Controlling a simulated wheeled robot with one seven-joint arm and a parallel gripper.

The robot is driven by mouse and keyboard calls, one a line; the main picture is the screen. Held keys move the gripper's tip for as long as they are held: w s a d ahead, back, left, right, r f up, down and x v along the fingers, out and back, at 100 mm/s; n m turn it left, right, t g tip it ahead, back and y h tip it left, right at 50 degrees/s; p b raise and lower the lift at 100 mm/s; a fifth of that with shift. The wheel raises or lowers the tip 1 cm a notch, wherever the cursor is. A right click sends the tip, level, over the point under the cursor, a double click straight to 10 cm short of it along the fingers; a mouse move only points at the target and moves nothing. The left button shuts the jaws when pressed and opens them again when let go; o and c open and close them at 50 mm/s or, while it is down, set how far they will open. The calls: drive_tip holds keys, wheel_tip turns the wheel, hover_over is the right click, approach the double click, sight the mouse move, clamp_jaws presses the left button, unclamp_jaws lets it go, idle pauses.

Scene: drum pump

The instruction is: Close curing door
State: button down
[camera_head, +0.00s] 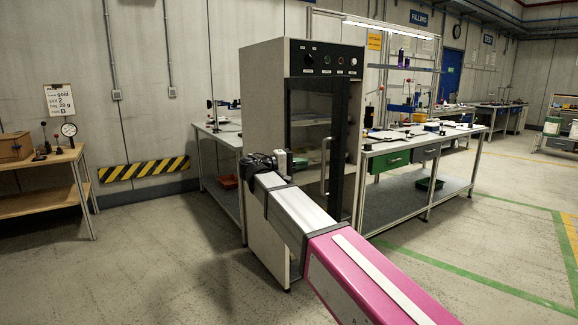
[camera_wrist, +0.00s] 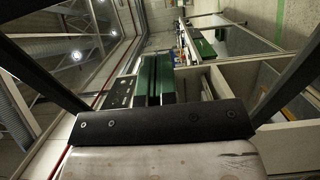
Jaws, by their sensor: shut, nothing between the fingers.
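The curing cabinet (camera_head: 262,95) is a tall grey box in the middle of the head view, with a black control panel (camera_head: 325,60) on top. Its dark-framed glass door (camera_head: 348,130) carries a pale upright handle (camera_head: 325,165). The door appears to stand ajar, but the exact angle is hard to tell. My gripper (camera_head: 284,160) is in front of the cabinet, left of the handle and apart from it in the picture. In the wrist view its fingers (camera_wrist: 156,75) are together and empty, near the panel (camera_wrist: 120,92). My arm hides the cabinet's lower front.
Workbenches stand left (camera_head: 220,133) and right (camera_head: 400,152) of the cabinet. A wooden table (camera_head: 40,170) is at the far left. Open floor (camera_head: 190,260) lies in front, with green lines on the right.

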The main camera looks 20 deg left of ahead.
sight(317, 162)
drive_tip(key=shift+x, duration=2.8)
